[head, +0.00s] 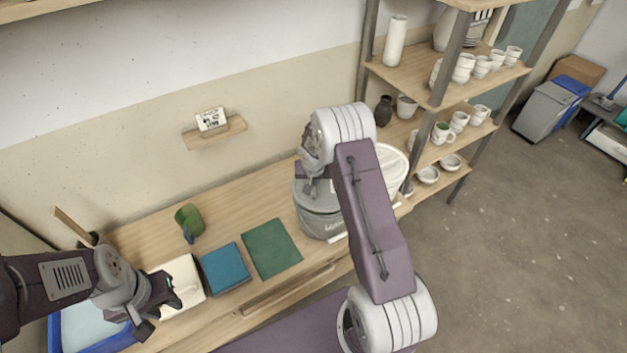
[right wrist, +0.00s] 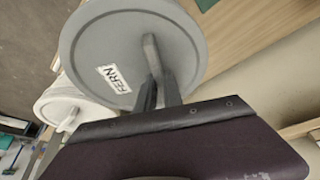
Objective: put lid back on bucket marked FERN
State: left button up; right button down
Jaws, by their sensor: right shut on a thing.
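A grey bucket (head: 318,222) stands on the wooden bench, partly hidden behind my right arm. Its lettering is too small to read in the head view. A round grey lid (right wrist: 88,45) with a white FERN label (right wrist: 114,79) fills the upper middle of the right wrist view. My right gripper (right wrist: 158,88) is shut on the lid's raised handle (right wrist: 150,50). In the head view this gripper (head: 314,187) is over the grey bucket's top. I cannot tell whether the lid is seated flat on the rim. My left gripper (head: 162,308) is open and empty at the lower left.
A white bucket (head: 393,165) stands to the right, partly behind my arm; it also shows in the right wrist view (right wrist: 70,105). Shelves (head: 420,75) of pottery stand right.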

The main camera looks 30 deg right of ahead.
jog(key=shift+f+b, duration=0.9)
jog(key=shift+b, duration=0.5)
dwell(0.8)
jog(key=c, duration=1.4)
grip_release()
jog(key=o, duration=0.5)
jog(key=shift+r, duration=0.1)
jog(key=shift+r+p, duration=2.65)
jog(key=shift+r, duration=0.85)
grip_shut()
